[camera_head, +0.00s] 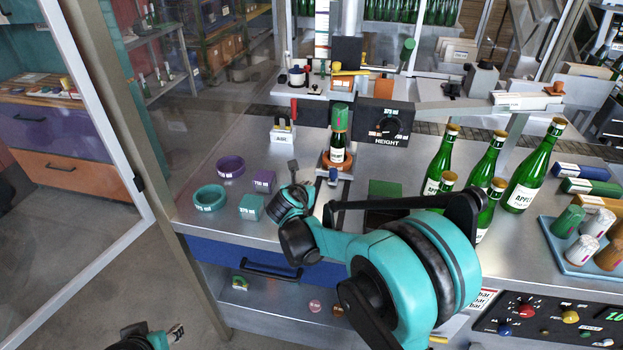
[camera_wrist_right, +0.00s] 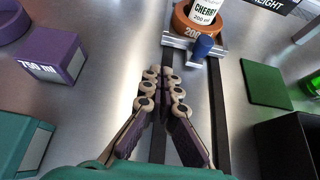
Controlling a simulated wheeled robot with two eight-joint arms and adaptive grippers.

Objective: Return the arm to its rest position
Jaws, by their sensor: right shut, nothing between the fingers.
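My right gripper (camera_head: 293,168) is raised over the front left of the steel bench, shut and empty. In the wrist view its closed fingertips (camera_wrist_right: 166,76) appear against the dark rails, short of the orange ring (camera_wrist_right: 186,22). A small bottle (camera_head: 338,147) with a green top and white label stands upright in that ring, apart from the gripper; the wrist view shows its CHERRY label (camera_wrist_right: 206,10). My left gripper (camera_head: 175,333) shows only in part at the bottom left, low in front of the bench; its jaws are too small to read.
A purple ring (camera_head: 231,167), teal ring (camera_head: 209,198), purple block (camera_head: 264,181) and teal block (camera_head: 251,207) lie left of my right gripper. Several green bottles (camera_head: 522,175) stand right, beside a light-blue tray (camera_head: 562,262) of capsules. A black box (camera_wrist_right: 287,147) is close right.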

